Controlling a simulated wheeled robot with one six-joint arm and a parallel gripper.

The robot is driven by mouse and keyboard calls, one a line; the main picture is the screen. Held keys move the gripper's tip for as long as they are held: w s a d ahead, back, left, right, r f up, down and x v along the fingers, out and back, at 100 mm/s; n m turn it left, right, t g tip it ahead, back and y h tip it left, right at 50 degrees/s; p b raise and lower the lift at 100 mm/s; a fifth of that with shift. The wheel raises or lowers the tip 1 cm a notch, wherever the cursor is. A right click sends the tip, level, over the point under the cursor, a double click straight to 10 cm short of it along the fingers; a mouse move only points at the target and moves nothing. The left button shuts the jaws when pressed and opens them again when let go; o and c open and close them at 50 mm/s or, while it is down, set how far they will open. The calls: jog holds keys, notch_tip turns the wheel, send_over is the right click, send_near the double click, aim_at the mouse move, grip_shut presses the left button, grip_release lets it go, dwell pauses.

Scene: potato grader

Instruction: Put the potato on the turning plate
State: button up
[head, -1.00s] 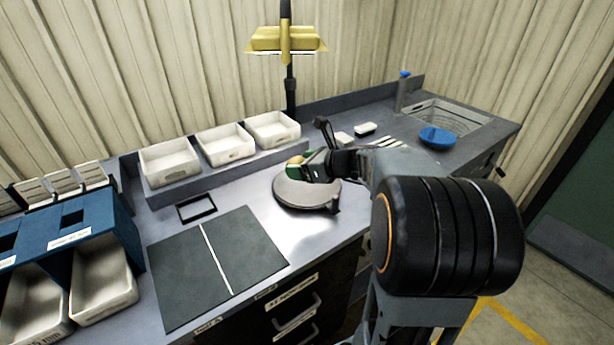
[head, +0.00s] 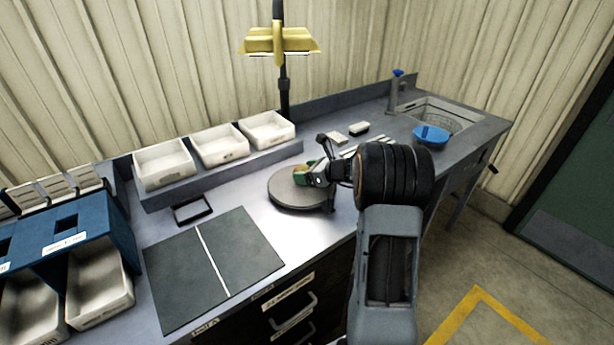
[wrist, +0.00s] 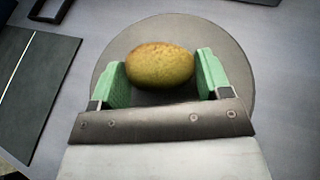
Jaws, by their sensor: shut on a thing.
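The potato (wrist: 160,65) is brownish yellow and sits between the two green fingers of my gripper (wrist: 161,75) in the wrist view. My gripper is shut on it. The round grey turning plate (wrist: 234,62) lies behind and below the potato in that view. In the head view the plate (head: 285,195) is on the bench, and my gripper (head: 304,175) is over its far right part. The potato shows there only as a small tan patch (head: 299,171). I cannot tell whether the potato touches the plate.
A dark mat (head: 180,270) with a white line lies left of the plate, with a small black frame (head: 192,210) behind it. White trays (head: 220,146) stand on a raised shelf at the back. A blue bowl (head: 431,136) stands by the sink at the right.

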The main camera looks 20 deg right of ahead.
jog(key=shift+f, duration=0.8)
jog(key=shift+f, duration=0.2)
jog(key=o, duration=0.9)
jog(key=shift+o, duration=0.2)
